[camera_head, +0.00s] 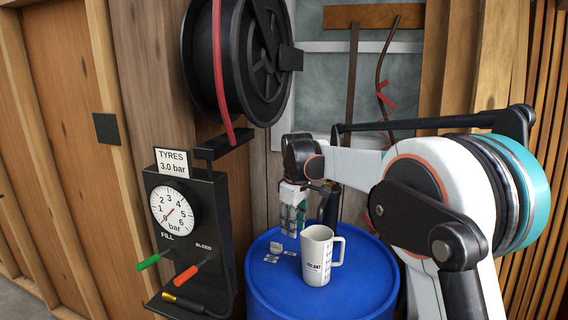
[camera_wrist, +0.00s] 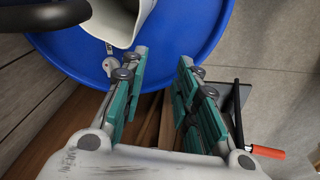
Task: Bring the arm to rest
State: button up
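My arm (camera_head: 350,165) reaches left from the right side of the head view, with my gripper (camera_head: 291,222) pointing down over the back left of the blue drum. In the wrist view, the two green-padded fingers of my gripper (camera_wrist: 163,62) stand apart with nothing between them. A white mug (camera_head: 317,258) with dark print stands upright on the blue drum (camera_head: 345,290), in front and to the right of my gripper. The mug (camera_wrist: 118,18) also shows at the top of the wrist view, apart from the fingers.
Small pale pieces (camera_head: 271,258) lie on the drum left of the mug. A tyre-inflator panel (camera_head: 190,230) with a gauge, a green and a red handle stands at left, close to the drum. A hose reel (camera_head: 240,60) hangs above. Wooden walls close in behind.

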jog(key=s+d+r+m+t, duration=0.1)
jog(key=s+d+r+m, duration=0.3)
jog(key=s, duration=0.5)
jog(key=s+d+r+m+t, duration=0.1)
jog(key=s+d+r+t, duration=0.1)
jog(key=s+d+r, duration=0.45)
jog(key=s+d+f+m+t, duration=0.1)
jog(key=s+d+f+m, duration=0.1)
jog(key=s, duration=0.5)
jog(key=s+d+f+m+t, duration=0.1)
jog(key=s+f, duration=0.3)
jog(key=s, duration=0.4)
jog(key=s+d+f+m, duration=0.3)
jog(key=s, duration=0.5)
jog(key=shift+s+d+f+t, duration=0.15)
jog(key=shift+d+t, duration=0.25)
